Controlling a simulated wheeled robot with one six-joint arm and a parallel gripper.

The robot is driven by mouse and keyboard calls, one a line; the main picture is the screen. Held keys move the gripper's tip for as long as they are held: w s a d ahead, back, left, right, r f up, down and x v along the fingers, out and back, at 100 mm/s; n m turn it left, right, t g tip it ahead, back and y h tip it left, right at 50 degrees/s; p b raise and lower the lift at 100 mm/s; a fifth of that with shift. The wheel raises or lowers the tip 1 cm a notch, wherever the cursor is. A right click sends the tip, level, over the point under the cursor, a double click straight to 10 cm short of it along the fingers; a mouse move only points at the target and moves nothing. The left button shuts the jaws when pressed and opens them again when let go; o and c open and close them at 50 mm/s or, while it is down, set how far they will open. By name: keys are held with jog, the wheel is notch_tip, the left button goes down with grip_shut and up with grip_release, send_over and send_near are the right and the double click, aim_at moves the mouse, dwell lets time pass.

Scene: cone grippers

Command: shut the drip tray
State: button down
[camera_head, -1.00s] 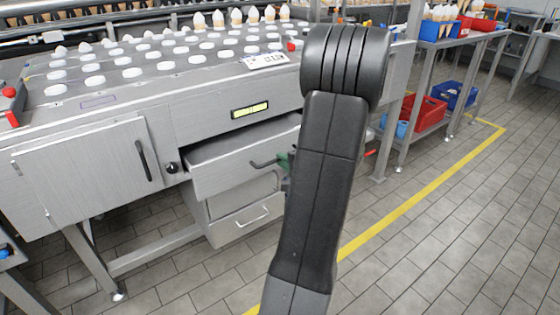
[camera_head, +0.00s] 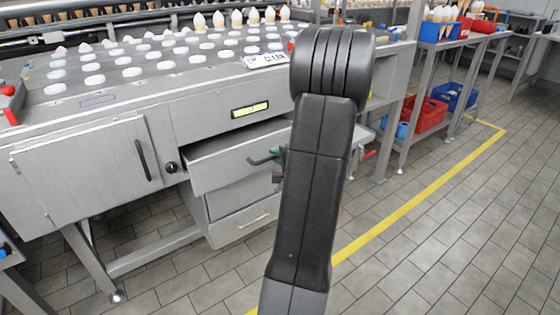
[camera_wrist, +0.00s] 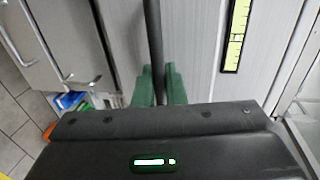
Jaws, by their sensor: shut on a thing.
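The drip tray (camera_head: 222,174) is a grey metal drawer under the machine's yellow-lit display. It stands partly pulled out, with a dark gap above its front. Its dark bar handle (camera_head: 262,160) sticks out of the front, and the handle also shows as a dark bar in the wrist view (camera_wrist: 153,35). My gripper (camera_wrist: 160,84) has green fingers, one on each side of this bar, and is shut on it. In the head view my dark arm hides most of the gripper and the tray's right end.
Below the tray is a closed drawer with a pale handle (camera_head: 254,219). A closed cabinet door (camera_head: 88,172) with a dark handle is to the left. A shelf rack with red bins (camera_head: 425,113) stands at the right. The tiled floor (camera_head: 440,240) in front is clear.

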jog(key=b+x, duration=0.1)
jog(key=x, duration=0.2)
jog(key=r+b+x, duration=0.1)
jog(key=x, duration=0.2)
jog(key=b+x, duration=0.1)
jog(key=x, duration=0.2)
jog(key=shift+w+a+r, duration=0.25)
jog(key=shift+w+a, duration=0.05)
jog(key=shift+w, duration=0.1)
jog(key=shift+w+a+r, duration=0.1)
jog(key=shift+w+r, duration=0.05)
jog(key=shift+r, duration=0.05)
jog(key=c, duration=1.9)
grip_release()
jog(key=p+v, duration=0.1)
jog(key=v, duration=1.2)
jog(key=shift+s+d+p, duration=0.25)
jog(key=shift+p, duration=0.05)
jog(key=shift+w+a, duration=0.1)
